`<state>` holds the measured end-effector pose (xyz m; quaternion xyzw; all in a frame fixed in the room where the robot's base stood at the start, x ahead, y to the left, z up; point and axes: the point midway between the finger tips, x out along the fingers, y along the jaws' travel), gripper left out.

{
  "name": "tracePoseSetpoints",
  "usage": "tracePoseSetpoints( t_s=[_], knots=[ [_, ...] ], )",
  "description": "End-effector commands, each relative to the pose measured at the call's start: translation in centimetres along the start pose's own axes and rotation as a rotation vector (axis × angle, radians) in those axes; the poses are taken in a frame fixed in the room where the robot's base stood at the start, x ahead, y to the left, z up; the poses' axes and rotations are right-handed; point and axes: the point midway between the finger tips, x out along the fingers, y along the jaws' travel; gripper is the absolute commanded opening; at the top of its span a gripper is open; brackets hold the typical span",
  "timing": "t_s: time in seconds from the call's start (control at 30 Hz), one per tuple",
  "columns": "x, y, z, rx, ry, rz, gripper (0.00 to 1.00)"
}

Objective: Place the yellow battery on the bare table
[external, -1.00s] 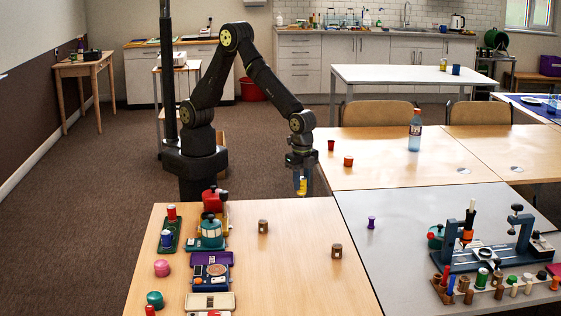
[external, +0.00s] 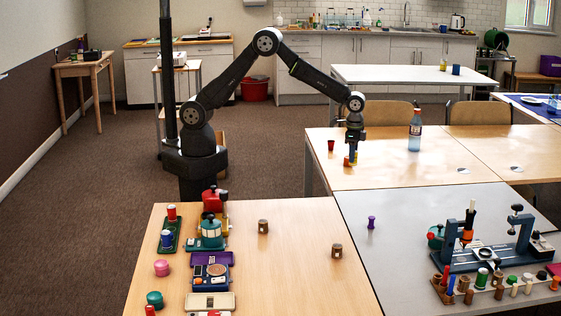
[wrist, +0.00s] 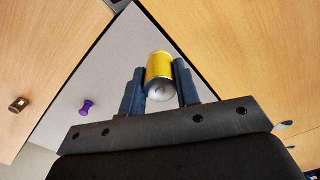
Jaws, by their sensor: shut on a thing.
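The yellow battery (wrist: 159,66), a yellow cylinder with a silvery end, is held between the two blue fingers of my gripper (wrist: 158,80) in the wrist view. In the external view my gripper (external: 354,149) hangs over the left part of the back wooden table (external: 400,175), with the battery (external: 356,158) small and partly hidden at its tips. I cannot tell whether the battery touches the tabletop.
An orange cylinder (external: 347,162) stands close to the gripper, and a red cup (external: 331,145) is left of it. A bottle (external: 415,132) stands to the right. The grey table (external: 400,215) in front holds a purple spool (external: 371,222). Bare wood lies between gripper and bottle.

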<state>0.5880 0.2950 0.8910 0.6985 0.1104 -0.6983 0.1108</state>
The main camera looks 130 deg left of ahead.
Motion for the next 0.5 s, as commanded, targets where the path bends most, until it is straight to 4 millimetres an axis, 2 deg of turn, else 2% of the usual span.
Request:
tracePoseSetpoints(
  t_s=[0.17,0.5],
  knots=[
    [1.4,-2.2,-0.5,-0.003,-0.001,0.0,0.04],
    [5.9,-9.3,-2.2,-0.002,0.0,0.0,0.04]
  ],
)
